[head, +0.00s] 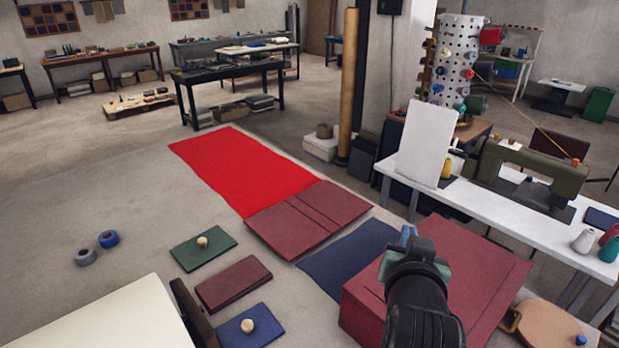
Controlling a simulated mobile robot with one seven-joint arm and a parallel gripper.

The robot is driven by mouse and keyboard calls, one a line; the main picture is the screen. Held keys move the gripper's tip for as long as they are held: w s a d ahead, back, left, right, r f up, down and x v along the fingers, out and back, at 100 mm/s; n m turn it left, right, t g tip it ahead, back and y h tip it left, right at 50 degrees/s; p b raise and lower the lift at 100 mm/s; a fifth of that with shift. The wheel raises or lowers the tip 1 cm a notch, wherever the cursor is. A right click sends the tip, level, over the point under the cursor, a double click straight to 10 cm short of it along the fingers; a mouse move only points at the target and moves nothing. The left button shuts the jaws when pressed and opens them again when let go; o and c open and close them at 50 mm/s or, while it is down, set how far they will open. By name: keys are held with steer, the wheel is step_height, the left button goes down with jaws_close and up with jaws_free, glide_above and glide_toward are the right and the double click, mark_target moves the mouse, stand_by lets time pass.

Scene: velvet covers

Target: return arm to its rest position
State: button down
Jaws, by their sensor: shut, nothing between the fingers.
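My black arm (425,305) reaches up from the lower right of the head view. My gripper (408,238) is at its far end, over the far left part of a large maroon box-like block (485,265). The gripper is shut and empty. The fingers are small and partly hidden by the wrist, and part of the block is hidden behind the arm. I cannot tell the height of the gripper above the block.
A white table (520,215) with a sewing machine (535,170) stands close on the right. A navy sheet (350,260), an open maroon cover (308,217) and red cloth (240,168) lie left of the arm. A cream surface (110,315) fills the lower left.

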steer(key=a+r+n+t+b, duration=0.2)
steer(key=a+r+t, duration=0.4)
steer(key=r, duration=0.6)
steer(key=s+a+r+n+t+y+b, duration=0.1)
steer(key=s+a+r+t+y+b, duration=0.1)
steer(key=s+a+r, duration=0.4)
steer(key=s+a+r+n+t+y+b, duration=0.2)
steer(key=s+a+r+t, duration=0.3)
steer(key=s+r, duration=0.5)
steer(key=shift+s+a+r+y+b, duration=0.15)
steer(key=shift+a+r+y+b, duration=0.25)
steer(key=shift+a+r, duration=0.3)
steer(key=shift+d, duration=0.15)
